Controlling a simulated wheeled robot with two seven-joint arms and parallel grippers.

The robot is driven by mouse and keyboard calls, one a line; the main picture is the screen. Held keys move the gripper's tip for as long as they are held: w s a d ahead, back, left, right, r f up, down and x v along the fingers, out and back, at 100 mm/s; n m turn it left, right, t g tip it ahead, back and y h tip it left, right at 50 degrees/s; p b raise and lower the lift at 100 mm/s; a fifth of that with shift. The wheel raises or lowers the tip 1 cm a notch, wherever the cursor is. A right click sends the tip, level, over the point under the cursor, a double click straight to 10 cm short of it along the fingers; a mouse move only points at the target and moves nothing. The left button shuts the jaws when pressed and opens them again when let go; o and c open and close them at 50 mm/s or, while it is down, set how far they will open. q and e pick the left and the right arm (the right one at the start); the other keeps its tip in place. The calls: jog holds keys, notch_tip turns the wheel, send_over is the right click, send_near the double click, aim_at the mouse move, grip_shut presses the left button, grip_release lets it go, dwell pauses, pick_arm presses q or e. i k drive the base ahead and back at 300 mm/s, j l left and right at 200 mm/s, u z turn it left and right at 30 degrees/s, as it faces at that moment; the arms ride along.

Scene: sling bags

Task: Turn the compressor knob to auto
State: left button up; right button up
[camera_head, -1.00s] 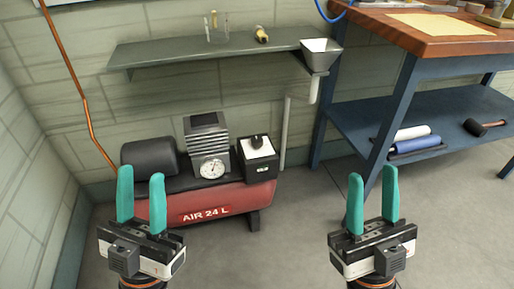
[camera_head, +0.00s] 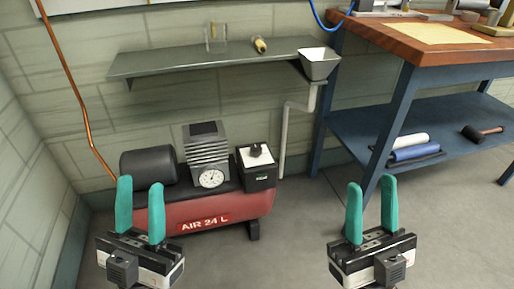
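The red compressor (camera_head: 250,204), marked "AIR 24 L", stands on the floor against the wall. On its right end sits a black switch box (camera_head: 260,181) with a white top plate, and a dark knob (camera_head: 256,150) stands on that plate. The knob's setting is too small to read. A round white gauge (camera_head: 211,178) faces me left of the box. My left gripper (camera_head: 140,211) is open and empty, in front of the compressor's left end. My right gripper (camera_head: 371,211) is open and empty, over the floor to the right of the compressor.
A grey wall shelf (camera_head: 200,62) with a small rack and a yellow-and-dark item hangs above the compressor. A funnel (camera_head: 319,66) with a pipe is at its right end. A blue workbench (camera_head: 395,125) stands at the right. The floor between is clear.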

aim_at(255, 150)
jog(key=i+j, duration=0.25)
jog(key=j, duration=0.15)
jog(key=i+j+z, duration=0.1)
jog(key=i+j, duration=0.35)
jog(key=j, duration=0.3)
jog(key=z, duration=0.05)
